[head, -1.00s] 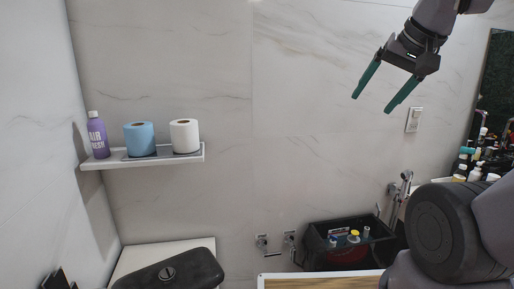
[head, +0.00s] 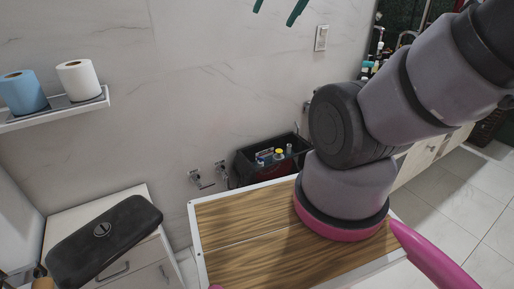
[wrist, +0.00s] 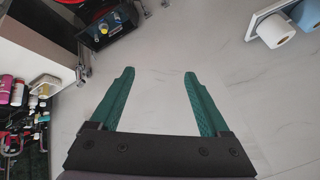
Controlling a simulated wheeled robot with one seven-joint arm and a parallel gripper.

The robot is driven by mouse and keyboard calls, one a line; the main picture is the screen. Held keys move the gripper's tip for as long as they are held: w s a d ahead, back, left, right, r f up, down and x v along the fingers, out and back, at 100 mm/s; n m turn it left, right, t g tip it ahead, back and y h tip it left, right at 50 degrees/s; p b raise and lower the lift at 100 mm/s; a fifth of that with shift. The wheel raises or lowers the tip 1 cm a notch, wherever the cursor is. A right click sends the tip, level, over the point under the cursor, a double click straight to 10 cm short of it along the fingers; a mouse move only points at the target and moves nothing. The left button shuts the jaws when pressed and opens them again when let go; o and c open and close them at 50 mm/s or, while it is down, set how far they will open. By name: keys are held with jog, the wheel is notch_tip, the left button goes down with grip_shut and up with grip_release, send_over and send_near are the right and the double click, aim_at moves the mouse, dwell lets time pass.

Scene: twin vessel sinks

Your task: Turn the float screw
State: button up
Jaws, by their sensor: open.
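I cannot make out a float screw in either view. A long black lid-like object (head: 125,222) with a round button (head: 102,230) on top is at the lower left of the head view; whether it belongs to a toilet tank I cannot tell. My gripper (head: 278,8) shows only its green fingers at the top edge of the head view, in front of the marble wall. In the wrist view my gripper (wrist: 159,74) is open, with nothing between its fingers and wall behind them.
A white shelf (head: 55,112) holds a blue roll (head: 22,92) and a white roll (head: 78,80). Two wall valves (head: 200,179) sit left of a black bin (head: 255,154) holding small bottles. A white drawer cabinet (head: 135,262) stands lower left. Open floor (head: 465,222) lies right.

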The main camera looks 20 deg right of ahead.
jog(key=shift+w, duration=0.15)
jog(key=c, duration=0.6)
jog(key=n+g+h, duration=0.2)
jog(key=n+g, duration=0.5)
jog(key=n, duration=0.7)
send_over(261, 160)
notch_tip(261, 160, down, 59)
jog(key=shift+c, duration=0.2)
notch_tip(261, 160, down, 11)
jog(key=shift+w+d+f, duration=0.1)
jog(key=shift+w+d, duration=0.05)
